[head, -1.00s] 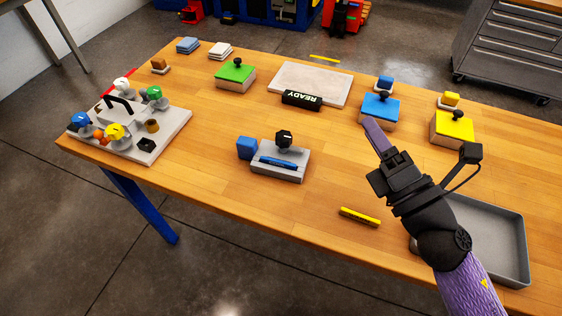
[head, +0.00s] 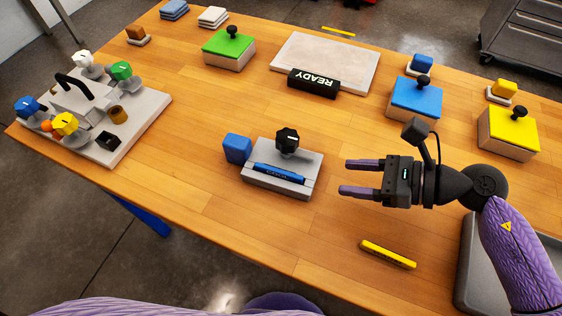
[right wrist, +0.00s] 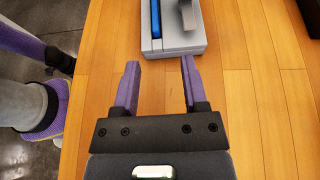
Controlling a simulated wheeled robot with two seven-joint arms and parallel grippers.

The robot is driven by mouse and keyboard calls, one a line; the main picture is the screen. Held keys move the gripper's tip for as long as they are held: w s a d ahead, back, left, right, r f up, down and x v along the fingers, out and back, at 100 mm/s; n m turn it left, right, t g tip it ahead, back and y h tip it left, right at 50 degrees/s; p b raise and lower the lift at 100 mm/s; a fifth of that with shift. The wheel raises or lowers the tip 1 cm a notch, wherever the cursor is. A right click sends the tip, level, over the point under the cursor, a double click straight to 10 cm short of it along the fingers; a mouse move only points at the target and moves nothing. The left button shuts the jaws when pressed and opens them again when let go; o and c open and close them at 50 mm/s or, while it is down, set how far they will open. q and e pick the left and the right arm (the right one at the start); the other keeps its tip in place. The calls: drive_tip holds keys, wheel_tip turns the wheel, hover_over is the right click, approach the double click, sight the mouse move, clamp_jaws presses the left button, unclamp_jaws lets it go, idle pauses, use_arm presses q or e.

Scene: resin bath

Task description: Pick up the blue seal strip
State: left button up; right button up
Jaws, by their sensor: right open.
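The blue seal strip (head: 279,174) lies along the front of a grey block (head: 293,189) that has a black knob (head: 287,140) on it. In the right wrist view the strip (right wrist: 155,18) shows at the top edge, on the grey block, partly cut off. My right gripper (head: 343,177) is open and empty, to the right of the grey block, its two purple fingers pointing left at it. In the right wrist view the fingertips (right wrist: 159,63) stop short of the block, with bare wood between them. My left gripper is not in view.
A blue block (head: 237,148) stands left of the grey block. A yellow strip (head: 388,255) lies in front of my right gripper, by a grey tray (head: 467,262). A black READY sign (head: 314,82) and lidded blocks stand behind.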

sight(298, 177)
drive_tip(key=x, duration=1)
drive_tip(key=shift+s+a+r, duration=0.1)
drive_tip(key=shift+s+a, duration=0.1)
drive_tip(key=shift+s, duration=0.05)
drive_tip(key=shift+s+d, duration=0.1)
clamp_jaws()
